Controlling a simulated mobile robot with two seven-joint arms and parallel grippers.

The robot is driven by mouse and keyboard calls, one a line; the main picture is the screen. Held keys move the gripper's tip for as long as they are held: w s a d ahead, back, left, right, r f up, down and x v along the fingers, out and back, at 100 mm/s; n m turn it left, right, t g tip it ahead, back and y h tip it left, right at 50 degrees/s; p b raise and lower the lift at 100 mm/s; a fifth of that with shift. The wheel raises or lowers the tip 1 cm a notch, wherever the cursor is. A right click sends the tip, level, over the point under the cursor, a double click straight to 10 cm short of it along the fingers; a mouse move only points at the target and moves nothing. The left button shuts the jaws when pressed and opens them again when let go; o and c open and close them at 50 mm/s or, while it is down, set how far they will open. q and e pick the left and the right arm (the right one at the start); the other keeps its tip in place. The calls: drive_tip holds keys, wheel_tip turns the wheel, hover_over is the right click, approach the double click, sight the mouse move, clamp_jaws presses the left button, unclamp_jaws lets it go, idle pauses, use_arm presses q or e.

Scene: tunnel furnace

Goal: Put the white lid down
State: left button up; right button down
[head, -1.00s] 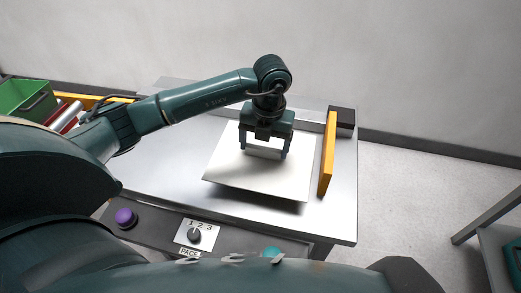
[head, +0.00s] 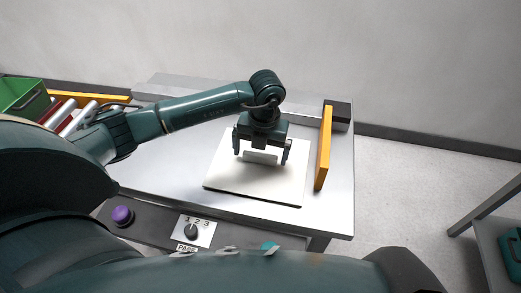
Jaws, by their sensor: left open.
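The white lid (head: 245,184) is a flat square plate with a raised handle (head: 260,157) in its middle. It lies on the grey metal table (head: 165,165), left of an orange upright bar. My left gripper (head: 262,157) is just above the lid with its two fingers spread on either side of the handle. The fingers stand apart from the handle's ends. Part of the lid's far side is hidden behind the gripper. My right gripper is not in view.
The orange bar (head: 324,148) stands close to the lid's right side, with a dark block (head: 338,112) behind it. A front panel carries a purple button (head: 122,215) and a numbered dial (head: 191,231). A green bin (head: 22,99) and rollers are at far left. The table's left part is clear.

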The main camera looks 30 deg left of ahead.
sight(263, 156)
use_arm(q)
drive_tip(key=shift+r, duration=0.1)
wheel_tip(263, 156, up, 12)
drive_tip(key=shift+d, duration=0.35)
idle(0.6)
